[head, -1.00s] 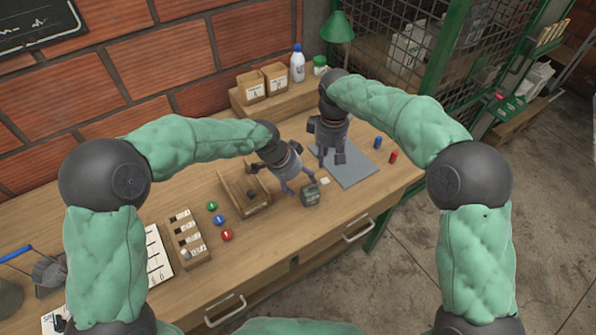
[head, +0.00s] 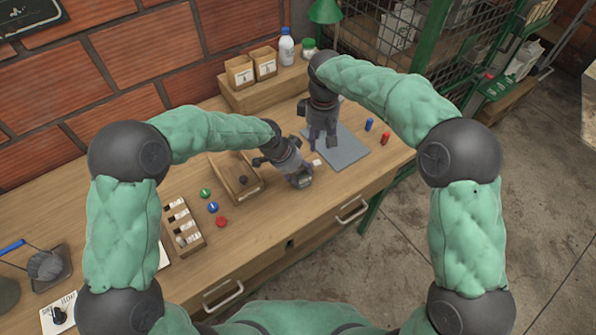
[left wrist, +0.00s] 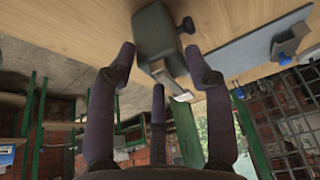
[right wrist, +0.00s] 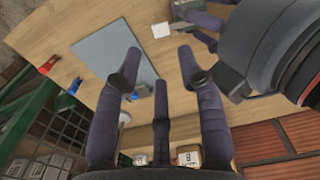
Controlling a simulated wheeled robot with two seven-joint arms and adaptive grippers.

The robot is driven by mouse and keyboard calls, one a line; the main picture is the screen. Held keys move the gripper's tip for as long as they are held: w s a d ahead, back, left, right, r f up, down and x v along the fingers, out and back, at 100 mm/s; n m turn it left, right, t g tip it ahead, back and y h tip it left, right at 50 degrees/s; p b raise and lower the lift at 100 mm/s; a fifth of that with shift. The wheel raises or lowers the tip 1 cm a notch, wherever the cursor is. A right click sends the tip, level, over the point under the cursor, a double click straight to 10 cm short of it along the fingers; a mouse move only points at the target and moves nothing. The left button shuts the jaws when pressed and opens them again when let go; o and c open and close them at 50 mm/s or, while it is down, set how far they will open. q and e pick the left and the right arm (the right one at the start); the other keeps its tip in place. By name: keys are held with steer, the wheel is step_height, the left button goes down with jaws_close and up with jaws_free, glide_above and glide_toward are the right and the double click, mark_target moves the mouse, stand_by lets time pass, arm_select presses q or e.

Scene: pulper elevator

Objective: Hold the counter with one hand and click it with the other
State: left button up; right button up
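The counter (head: 306,182) is a small dark grey-green box on the wooden table, largely hidden by my left gripper in the head view. In the left wrist view the counter (left wrist: 160,36) shows a dark knob on one side and a pale metal lever, and lies ahead of and between the fingertips. My left gripper (head: 300,178) is open around it, with gaps visible at the fingers (left wrist: 160,62). My right gripper (head: 318,142) is open and empty, pointing down above the grey mat (head: 347,152); its spread fingers (right wrist: 158,75) show in the right wrist view.
A small white piece (head: 316,163) lies between the mat and counter. A raised shelf (head: 250,97) holds boxes and bottles.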

jaws_close()
stand_by(1.4)
